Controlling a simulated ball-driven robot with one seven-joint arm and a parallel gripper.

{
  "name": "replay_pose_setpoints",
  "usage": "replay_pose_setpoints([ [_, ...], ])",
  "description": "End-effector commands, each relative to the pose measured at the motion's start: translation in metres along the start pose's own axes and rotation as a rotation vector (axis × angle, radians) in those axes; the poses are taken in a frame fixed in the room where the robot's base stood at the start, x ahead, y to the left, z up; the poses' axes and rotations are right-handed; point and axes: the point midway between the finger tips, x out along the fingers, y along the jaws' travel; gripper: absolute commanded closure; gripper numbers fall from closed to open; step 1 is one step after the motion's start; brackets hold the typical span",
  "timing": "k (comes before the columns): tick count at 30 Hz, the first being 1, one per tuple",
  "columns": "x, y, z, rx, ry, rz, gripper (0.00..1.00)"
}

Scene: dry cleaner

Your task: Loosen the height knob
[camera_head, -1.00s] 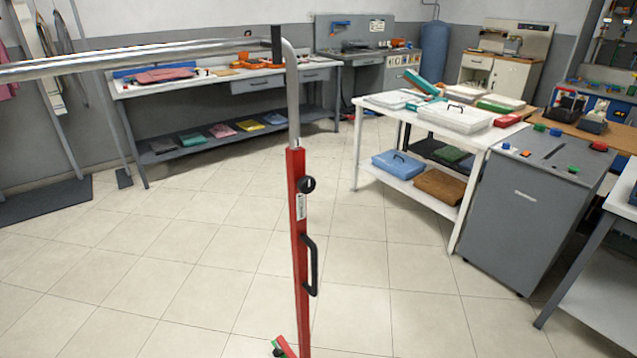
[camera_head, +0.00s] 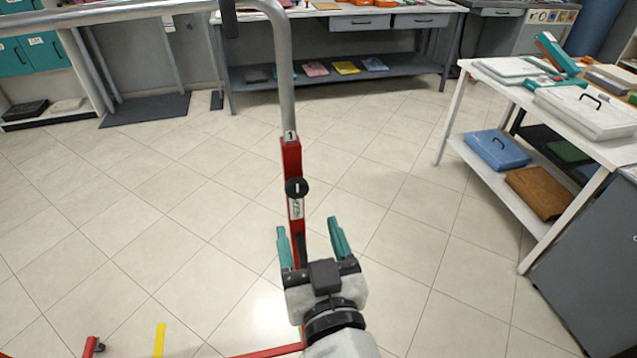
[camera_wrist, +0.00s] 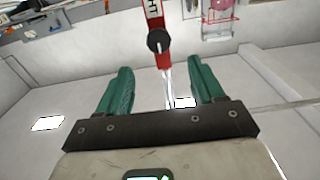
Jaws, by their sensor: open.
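The height knob (camera_head: 297,187) is a round black knob with a white mark, on the red upright post (camera_head: 291,155) of a clothes rack. A grey metal tube (camera_head: 285,90) rises from the top of the post. In the wrist view the knob (camera_wrist: 158,40) lies ahead of the fingers, near the top centre. My gripper (camera_head: 310,238) is open, its two teal fingers apart and empty. It is in front of and below the knob in the head view, with a gap to it. The post's lower part is partly hidden by my gripper.
A white table (camera_head: 520,85) with boxes and a blue case (camera_head: 497,150) on its shelf stands at the right, beside a grey cabinet (camera_head: 590,270). A workbench runs along the back. The rack's red foot (camera_head: 268,351) and a yellow floor strip (camera_head: 160,340) lie low.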

Motion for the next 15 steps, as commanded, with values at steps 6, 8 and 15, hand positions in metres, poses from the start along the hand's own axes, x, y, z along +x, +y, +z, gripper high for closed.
replay_pose_setpoints([
  [6, 0.040, 0.001, -0.003, 0.001, -0.001, 0.003, 0.33],
  [8, 0.051, 0.001, -0.003, 0.000, -0.001, 0.004, 0.33],
  [15, 0.084, 0.002, -0.001, 0.000, -0.002, 0.004, 0.33],
])
